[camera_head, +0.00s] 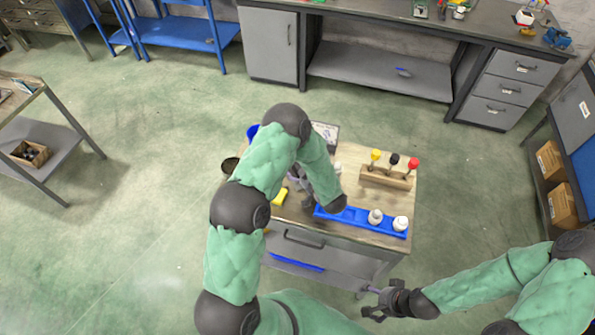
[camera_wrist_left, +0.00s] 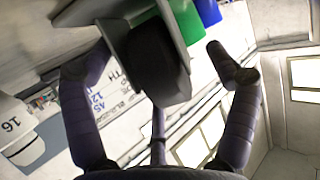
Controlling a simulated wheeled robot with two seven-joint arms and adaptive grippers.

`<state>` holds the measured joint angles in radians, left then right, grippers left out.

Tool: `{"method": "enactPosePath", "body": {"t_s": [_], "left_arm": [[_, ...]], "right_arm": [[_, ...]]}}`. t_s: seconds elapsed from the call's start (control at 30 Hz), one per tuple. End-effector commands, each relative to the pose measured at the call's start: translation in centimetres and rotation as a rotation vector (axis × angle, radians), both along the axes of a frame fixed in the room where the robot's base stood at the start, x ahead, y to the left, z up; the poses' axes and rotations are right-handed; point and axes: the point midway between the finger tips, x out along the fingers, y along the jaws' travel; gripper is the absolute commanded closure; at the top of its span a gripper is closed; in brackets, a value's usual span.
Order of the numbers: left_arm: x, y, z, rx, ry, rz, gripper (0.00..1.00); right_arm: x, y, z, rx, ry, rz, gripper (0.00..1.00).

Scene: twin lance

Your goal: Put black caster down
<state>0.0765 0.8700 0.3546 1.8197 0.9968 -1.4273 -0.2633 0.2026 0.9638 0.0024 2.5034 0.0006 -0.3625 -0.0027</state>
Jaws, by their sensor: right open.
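The black caster (camera_wrist_left: 158,68) is a dark wheel in a grey bracket, in the left wrist view. It sits between the two purple fingers of my left gripper (camera_wrist_left: 155,55). The left finger meets the edge of the grey bracket, while a gap shows between the right fingertip and the wheel, so I cannot tell whether it is gripped. In the head view my left gripper (camera_head: 302,192) is over the left part of the small workbench (camera_head: 345,237), partly behind my arm; the caster is not clear there. My right gripper (camera_head: 376,304) is open and empty, off the bench's front right corner.
A blue tray (camera_head: 352,217) with white round pieces (camera_head: 375,216) lies along the bench's front. A wooden rack (camera_head: 386,178) with yellow, black and red knobs stands behind it. A yellow item (camera_head: 280,197) lies left, and a dark round container (camera_head: 230,165) is at the left edge.

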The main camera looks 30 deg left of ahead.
Motion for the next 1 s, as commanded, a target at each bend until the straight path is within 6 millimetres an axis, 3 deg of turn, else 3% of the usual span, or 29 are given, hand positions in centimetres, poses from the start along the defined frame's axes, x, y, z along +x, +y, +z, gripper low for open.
{"method": "enactPosePath", "body": {"t_s": [0.03, 0.27, 0.67, 0.9, 1.0], "left_arm": [[0.0, 0.0, 0.0, 0.000, 0.000, 0.000, 0.27], [0.0, 0.0, 0.0, 0.000, 0.000, 0.000, 0.91], [0.1, 0.0, 0.6, 0.001, -0.004, 0.000, 0.92], [0.1, 0.0, 3.4, 0.002, -0.006, 0.001, 0.92], [-1.2, -0.2, 5.0, 0.003, -0.004, -0.001, 0.92]], "right_arm": [[0.0, 0.0, 0.0, 0.000, 0.000, 0.000, 0.18], [0.0, 0.0, 0.0, 0.000, 0.000, 0.000, 0.18], [0.0, 0.0, 0.1, 0.000, 0.000, 0.000, 0.18], [0.0, 0.0, 0.4, 0.000, 0.000, 0.000, 0.18], [0.0, 0.0, 0.7, 0.000, 0.000, 0.000, 0.18]]}}
